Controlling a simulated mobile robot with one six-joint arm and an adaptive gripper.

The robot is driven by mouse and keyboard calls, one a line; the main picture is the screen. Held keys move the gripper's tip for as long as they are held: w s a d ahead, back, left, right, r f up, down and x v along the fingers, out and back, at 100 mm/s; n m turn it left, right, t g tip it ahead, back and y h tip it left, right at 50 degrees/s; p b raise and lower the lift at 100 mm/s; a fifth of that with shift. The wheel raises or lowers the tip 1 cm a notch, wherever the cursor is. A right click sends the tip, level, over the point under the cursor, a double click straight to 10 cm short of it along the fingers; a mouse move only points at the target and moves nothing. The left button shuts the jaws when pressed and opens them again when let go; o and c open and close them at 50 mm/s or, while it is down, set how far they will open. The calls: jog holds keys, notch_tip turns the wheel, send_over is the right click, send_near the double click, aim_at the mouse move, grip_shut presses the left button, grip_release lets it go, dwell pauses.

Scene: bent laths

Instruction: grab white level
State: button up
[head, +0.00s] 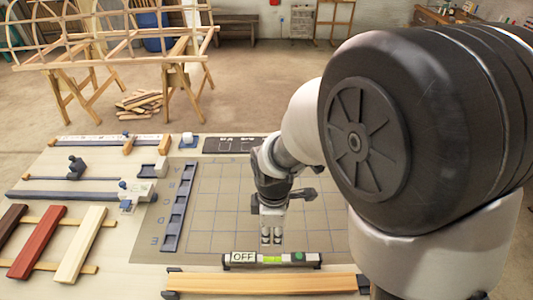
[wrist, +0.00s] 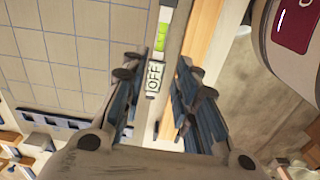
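The white level (head: 272,260) lies flat near the front edge of the gridded mat, with an "OFF" label at its left end, a green vial in the middle and a green round spot at the right. My gripper (head: 271,238) points down just behind the level in the head view, apart from it as far as I can see. In the wrist view my gripper (wrist: 157,78) is open and empty, its fingers spread to either side of the level's "OFF" end. The level (wrist: 163,38) runs up out of that picture, so its far end is hidden there.
A wooden lath (head: 260,283) lies close in front of the level. A blue slotted rack (head: 178,208) stands left on the mat (head: 215,190). Red and pale boards (head: 38,242) lie at far left. The mat behind the level is mostly clear.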

aim_at(271, 258)
jog(key=shift+n, duration=0.3)
notch_tip(271, 258, down, 13)
jog(key=b, duration=0.4)
jog(key=shift+a, duration=0.15)
jog(key=shift+f+b, duration=1)
jog(key=shift+f, duration=1.6)
jog(key=shift+c, duration=0.3)
grip_shut()
